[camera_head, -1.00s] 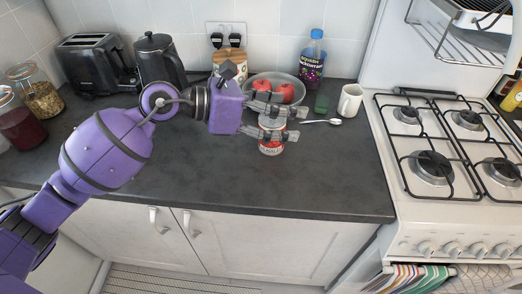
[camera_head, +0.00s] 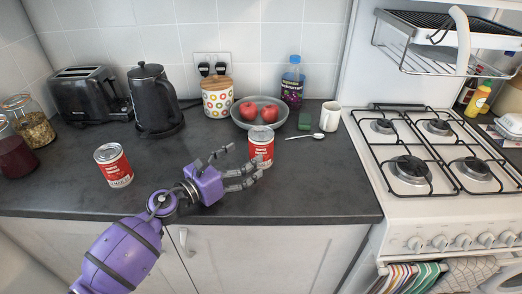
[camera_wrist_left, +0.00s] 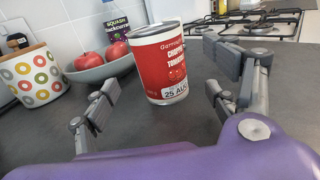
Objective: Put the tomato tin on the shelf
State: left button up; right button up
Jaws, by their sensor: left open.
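A red and white tomato tin (camera_head: 261,146) stands upright on the dark counter, in front of the fruit bowl. In the left wrist view the tin (camera_wrist_left: 163,62) shows a "chopped tomatoes" label and stands ahead, between the lines of the fingers. My left gripper (camera_head: 246,163) is open and empty, its fingers pointing at the tin from the left and front. A second red and white tin (camera_head: 114,166) stands upright further left; its label is too small to read. A wire rack shelf (camera_head: 432,62) is above the hob at the upper right. My right gripper is not in view.
A bowl (camera_head: 240,122) of red apples, a dotted canister (camera_head: 217,101), a squash bottle (camera_head: 292,84), a white mug (camera_head: 330,117) and a spoon (camera_head: 305,136) are near the tin. A kettle (camera_head: 155,103) and toaster (camera_head: 88,95) stand behind. The gas hob (camera_head: 408,168) is right.

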aim_at(261, 144)
pick_arm(q)
jog(key=shift+w+d+r, duration=0.3)
jog(key=x, duration=0.6)
jog(key=shift+w+d+f, duration=0.15)
jog(key=shift+w+d, duration=0.1)
jog(key=shift+d, duration=0.05)
jog(key=c, duration=1.8)
jog(key=shift+r+p, duration=0.2)
jog(key=shift+p, duration=0.1)
jog(key=shift+c, duration=0.2)
